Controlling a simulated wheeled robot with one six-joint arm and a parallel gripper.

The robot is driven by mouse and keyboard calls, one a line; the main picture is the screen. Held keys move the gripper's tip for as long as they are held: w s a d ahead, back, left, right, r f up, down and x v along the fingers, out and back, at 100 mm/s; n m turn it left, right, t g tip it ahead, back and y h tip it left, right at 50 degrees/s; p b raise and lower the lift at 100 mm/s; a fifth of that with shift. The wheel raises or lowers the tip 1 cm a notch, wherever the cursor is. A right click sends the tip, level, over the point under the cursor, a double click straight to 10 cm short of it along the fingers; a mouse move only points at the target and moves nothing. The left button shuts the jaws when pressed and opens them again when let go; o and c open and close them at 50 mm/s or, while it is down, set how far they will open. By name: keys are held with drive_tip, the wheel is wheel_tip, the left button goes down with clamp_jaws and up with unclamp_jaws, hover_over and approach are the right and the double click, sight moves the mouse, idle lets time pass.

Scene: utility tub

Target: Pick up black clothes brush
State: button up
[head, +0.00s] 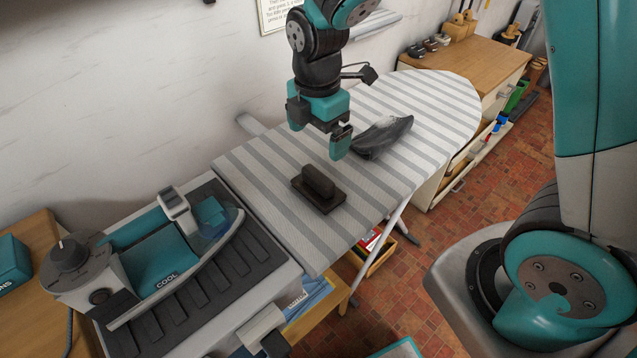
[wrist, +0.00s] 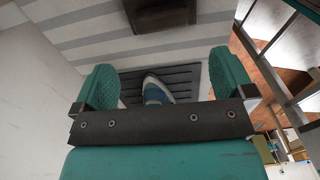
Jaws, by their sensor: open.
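The black clothes brush (head: 319,188), a dark flat block with a raised grip, lies on the striped ironing board (head: 280,222). In the wrist view a dark block that seems to be the brush (wrist: 163,16) shows at the top edge, partly cut off, beyond the fingers. My gripper (head: 320,134) is above the board, a little behind the brush in the head view and apart from it. Its teal fingers stand wide apart in the wrist view (wrist: 165,82), with nothing held between them.
A dark grey, elongated, cloth-like thing (head: 382,137) lies on the board, right of my gripper. A teal iron (head: 160,258) sits on the ribbed rest at the board's left end. A wooden cabinet (head: 468,62) stands at the far end. The white wall runs behind.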

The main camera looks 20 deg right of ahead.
sight(318, 175)
wheel_tip(318, 175, down, 11)
drive_tip(key=shift+s+r+p, duration=0.1)
drive_tip(key=shift+p, duration=0.85)
drive_tip(key=shift+c, duration=0.5)
drive_tip(key=c, duration=0.7)
wheel_tip(318, 175, up, 20)
drive_tip(key=b, duration=0.1)
drive_tip(key=shift+b, duration=0.3)
